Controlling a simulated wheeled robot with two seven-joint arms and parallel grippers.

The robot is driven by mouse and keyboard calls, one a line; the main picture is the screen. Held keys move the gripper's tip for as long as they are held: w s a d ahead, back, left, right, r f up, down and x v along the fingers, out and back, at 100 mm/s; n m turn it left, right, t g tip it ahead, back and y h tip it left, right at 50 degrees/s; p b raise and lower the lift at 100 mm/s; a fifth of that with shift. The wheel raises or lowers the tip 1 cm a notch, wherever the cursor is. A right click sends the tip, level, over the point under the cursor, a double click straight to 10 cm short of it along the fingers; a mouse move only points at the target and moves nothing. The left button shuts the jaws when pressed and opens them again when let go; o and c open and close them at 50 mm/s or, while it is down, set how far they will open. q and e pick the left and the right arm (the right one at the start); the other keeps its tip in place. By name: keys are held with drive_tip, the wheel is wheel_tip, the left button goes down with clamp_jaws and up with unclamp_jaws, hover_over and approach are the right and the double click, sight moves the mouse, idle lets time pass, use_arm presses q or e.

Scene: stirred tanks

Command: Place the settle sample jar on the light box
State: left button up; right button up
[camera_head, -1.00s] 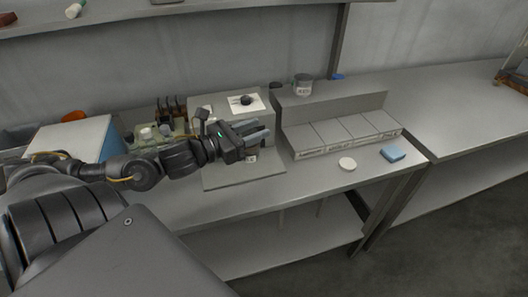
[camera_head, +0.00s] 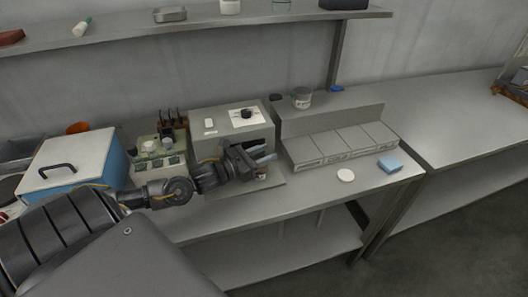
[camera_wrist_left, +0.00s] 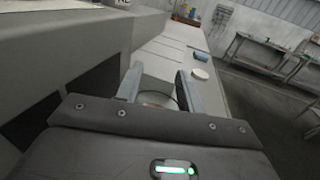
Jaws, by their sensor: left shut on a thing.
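My left gripper (camera_head: 264,158) is in front of the grey box unit at the left middle of the bench in the head view. It is shut on a small clear jar, which shows partly below the fingers (camera_head: 262,173). In the left wrist view the jar's round rim (camera_wrist_left: 158,98) lies between the two fingers (camera_wrist_left: 158,86), with something brownish inside. A low grey unit with several flat top panels (camera_head: 342,144) and small front labels stands to the right. I cannot tell for sure which unit is the light box. My right gripper is not in view.
A white round lid (camera_head: 346,175) and a blue sponge (camera_head: 390,165) lie near the bench front. A blue case with a white lid (camera_head: 72,160) is at left. A shelf (camera_head: 200,25) runs above.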

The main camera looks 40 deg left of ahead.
use_arm(q)
drive_tip(key=shift+f, duration=0.2)
drive_tip(key=o, duration=1.2)
drive_tip(key=shift+c, duration=0.2)
drive_tip(key=shift+s+r, duration=0.1)
drive_tip(key=b+v, duration=0.1)
drive_tip(key=v, duration=0.9)
drive_tip(key=shift+v, duration=0.9)
drive_tip(key=shift+r, duration=0.1)
